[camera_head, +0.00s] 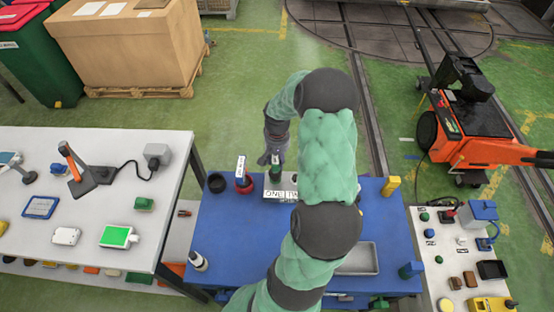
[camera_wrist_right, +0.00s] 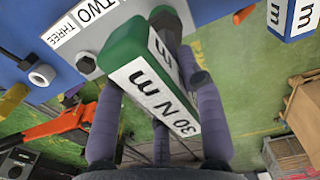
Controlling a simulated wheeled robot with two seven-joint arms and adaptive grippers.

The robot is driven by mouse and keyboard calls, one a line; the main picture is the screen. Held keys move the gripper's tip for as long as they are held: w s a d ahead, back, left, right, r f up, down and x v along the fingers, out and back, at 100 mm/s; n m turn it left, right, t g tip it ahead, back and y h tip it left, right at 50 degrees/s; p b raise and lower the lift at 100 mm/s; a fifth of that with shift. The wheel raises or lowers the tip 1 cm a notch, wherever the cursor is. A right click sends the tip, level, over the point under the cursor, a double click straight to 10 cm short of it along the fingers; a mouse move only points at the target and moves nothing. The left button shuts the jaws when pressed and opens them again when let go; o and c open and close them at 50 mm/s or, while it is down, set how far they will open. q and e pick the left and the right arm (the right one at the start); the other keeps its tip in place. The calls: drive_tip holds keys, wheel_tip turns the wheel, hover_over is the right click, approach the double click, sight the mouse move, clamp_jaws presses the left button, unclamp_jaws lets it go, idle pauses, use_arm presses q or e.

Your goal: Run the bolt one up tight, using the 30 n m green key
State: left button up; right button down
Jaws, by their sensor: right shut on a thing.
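My right gripper (camera_head: 273,150) is shut on the green key, over the labelled plate (camera_head: 285,183) on the blue table. In the wrist view the green key (camera_wrist_right: 122,50) shows a white "30 N m" label between the dark fingers of the gripper (camera_wrist_right: 150,85). Its far end reaches toward the plate (camera_wrist_right: 88,62); whether it sits on a bolt I cannot tell. In the head view the plate reads "ONE" and "TW", the rest covered by my arm. The wrist view shows "TWO" and "THREE"; bolt one is hidden. My left gripper is out of view.
A yellow block (camera_head: 390,186) is at the table's right edge. A grey tray (camera_head: 358,259) lies behind my arm. A white table (camera_head: 90,210) stands left.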

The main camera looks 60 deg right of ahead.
drive_tip(key=shift+r+p, duration=1)
drive_tip(key=shift+r, duration=0.7)
